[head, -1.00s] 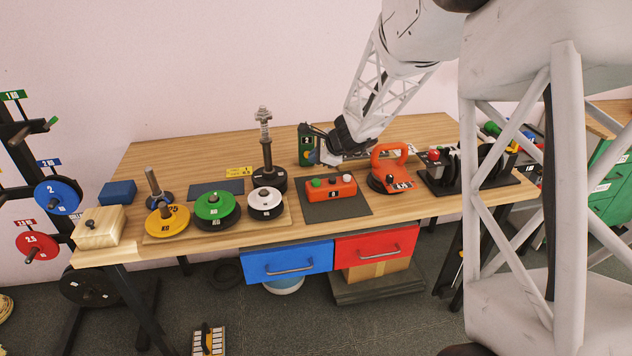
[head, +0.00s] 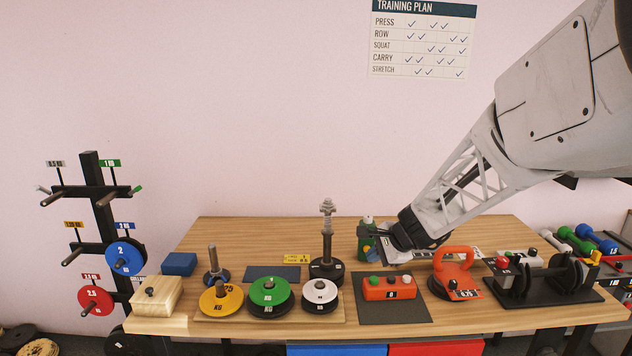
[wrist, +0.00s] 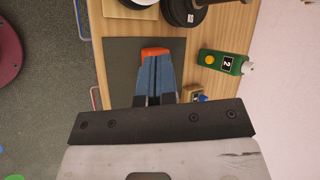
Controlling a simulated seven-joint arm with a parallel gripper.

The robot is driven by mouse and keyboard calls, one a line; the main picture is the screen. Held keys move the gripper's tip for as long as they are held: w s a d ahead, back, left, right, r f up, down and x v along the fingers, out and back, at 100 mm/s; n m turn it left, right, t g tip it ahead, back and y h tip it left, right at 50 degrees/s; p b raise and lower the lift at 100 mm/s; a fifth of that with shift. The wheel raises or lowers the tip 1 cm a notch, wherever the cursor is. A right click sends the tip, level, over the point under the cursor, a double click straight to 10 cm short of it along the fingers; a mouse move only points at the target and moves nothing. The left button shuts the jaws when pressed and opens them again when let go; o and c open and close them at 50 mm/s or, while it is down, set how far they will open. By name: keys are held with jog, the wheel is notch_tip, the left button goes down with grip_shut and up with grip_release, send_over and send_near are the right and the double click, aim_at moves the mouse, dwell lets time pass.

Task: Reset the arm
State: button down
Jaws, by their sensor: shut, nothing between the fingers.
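My gripper (head: 371,254) is at the end of the white arm reaching in from the upper right. I cannot tell the exact height of the fingertips above the box.
The orange button box (head: 389,292) and the orange-handled weight (head: 455,285) stand near the arm. Left of them are a post with a black base (head: 327,245) and white (head: 320,291), green (head: 270,290) and yellow (head: 221,302) plates. Space above the bench's left side is clear.

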jog(key=s+d+r+n+g+h, duration=0.1)
jog(key=s+r+n+h, duration=0.2)
jog(key=s, duration=1.6)
jog(key=s+d+r+n+g+h, duration=0.1)
jog(key=s+d+r+n+h, duration=0.1)
jog(key=s+n, duration=0.8)
jog(key=s+r+h, duration=0.1)
jog(key=s, duration=0.7)
jog(key=shift+s+r+n+g, duration=0.15)
jog(key=shift+s+n+g, duration=0.15)
jog(key=shift+s+g, duration=0.1)
